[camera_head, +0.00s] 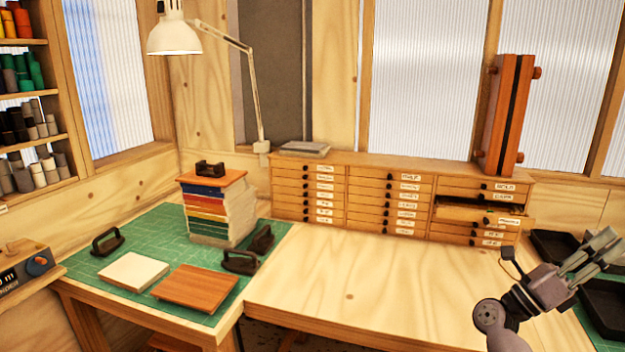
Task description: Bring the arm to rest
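My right gripper (605,252) is at the right edge, above the right part of the workbench. Its two grey fingers point up and to the right with a gap between them, and I see nothing held in it. My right arm comes in from the bottom right. My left gripper and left arm are not in view.
A low drawer cabinet (390,172) stands at the back; one drawer (470,214) at its right is pulled out. Black trays (604,306) lie by my gripper. A green mat (150,238) holds stacked books (212,213) and boards. The middle bench (350,280) is clear.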

